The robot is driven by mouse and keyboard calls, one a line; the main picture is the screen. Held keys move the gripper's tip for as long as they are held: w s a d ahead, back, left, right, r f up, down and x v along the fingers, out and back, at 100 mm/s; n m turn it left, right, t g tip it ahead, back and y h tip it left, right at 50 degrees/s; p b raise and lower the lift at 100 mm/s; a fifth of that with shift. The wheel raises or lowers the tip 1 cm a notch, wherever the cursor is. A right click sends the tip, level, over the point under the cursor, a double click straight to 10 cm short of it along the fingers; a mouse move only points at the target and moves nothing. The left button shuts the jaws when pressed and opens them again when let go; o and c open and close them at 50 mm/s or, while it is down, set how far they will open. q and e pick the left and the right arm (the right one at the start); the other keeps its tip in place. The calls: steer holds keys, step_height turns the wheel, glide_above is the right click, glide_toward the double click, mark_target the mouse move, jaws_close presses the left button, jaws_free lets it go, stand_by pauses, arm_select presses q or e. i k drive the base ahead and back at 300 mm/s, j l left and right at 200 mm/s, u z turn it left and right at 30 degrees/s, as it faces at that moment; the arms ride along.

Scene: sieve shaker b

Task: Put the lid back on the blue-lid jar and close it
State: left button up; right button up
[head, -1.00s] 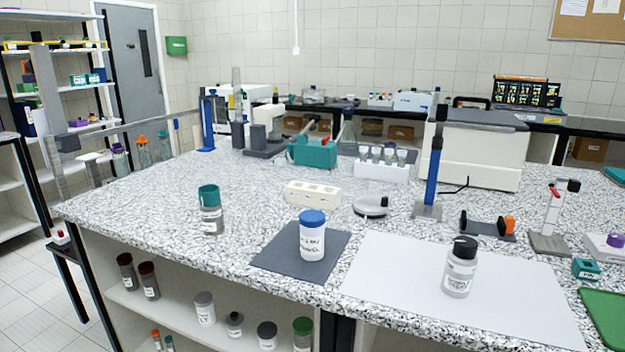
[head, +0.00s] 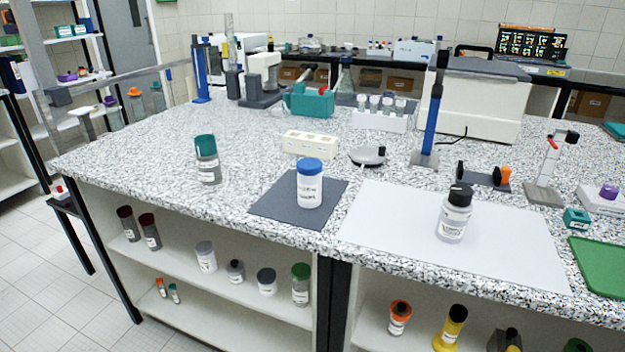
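The blue-lid jar (head: 310,190) is a white jar with a label, standing upright on a dark grey mat (head: 268,208) near the front edge of the bench. Its blue lid (head: 310,165) sits on top of the jar. Whether the lid is screwed tight cannot be told. Neither of my grippers shows in the head view.
A black-capped jar (head: 455,215) stands on a white sheet (head: 395,232) at right. A teal-capped jar (head: 207,160) stands at left. A white block with holes (head: 308,144) and a round grey dish (head: 368,156) lie behind the mat. The bench (head: 130,150) is clear at left.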

mark_target(309, 188)
steer(key=j+z, duration=0.15)
steer(key=z, duration=0.25)
steer(key=i+j+z, duration=0.1)
steer(key=z, duration=0.3)
steer(key=j+z, duration=0.4)
steer(key=j, duration=0.4)
steer(key=k+j+z, duration=0.15)
steer(key=j, duration=1.1)
steer(key=i, duration=0.05)
